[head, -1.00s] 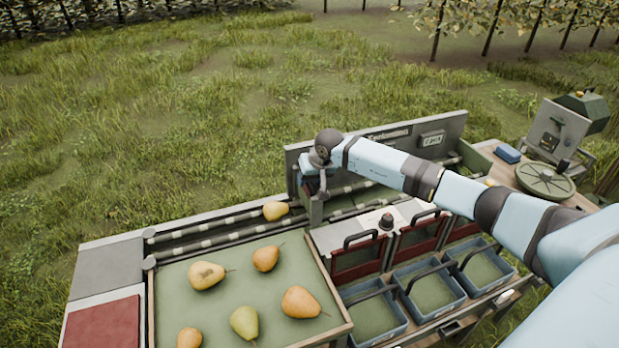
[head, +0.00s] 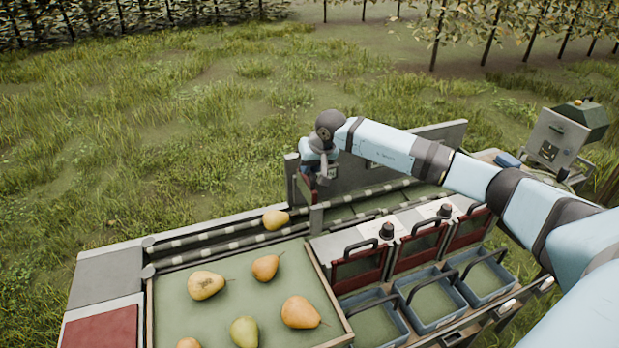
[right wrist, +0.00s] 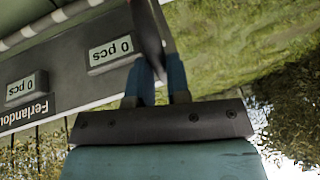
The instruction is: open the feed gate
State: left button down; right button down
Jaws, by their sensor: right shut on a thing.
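The feed gate (head: 306,188), a panel with a reddish face, stands at the back edge of the roller lane, by the left end of the grey back board. My right gripper (head: 321,178) is shut on it. The arm hides part of the gate in the head view. In the right wrist view, the blue fingers (right wrist: 160,82) close around the dark, narrow edge of the gate panel (right wrist: 149,30). My left gripper is not in view.
A pear (head: 275,219) lies on the rollers (head: 215,233) left of the post. Several pears lie in the green tray (head: 186,316). Blue crates (head: 431,300) stand at the right below red-framed flaps (head: 358,270). The back board (head: 395,165) runs behind the lane.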

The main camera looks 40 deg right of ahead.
jog(key=c, duration=1.1)
grip_release()
jog(key=shift+f, duration=0.1)
jog(key=b+v, duration=0.2)
jog(key=v, duration=1.1)
jog(key=shift+s+r+b, duration=0.15)
jog(key=shift+r+b, duration=0.15)
jog(key=shift+r, duration=0.1)
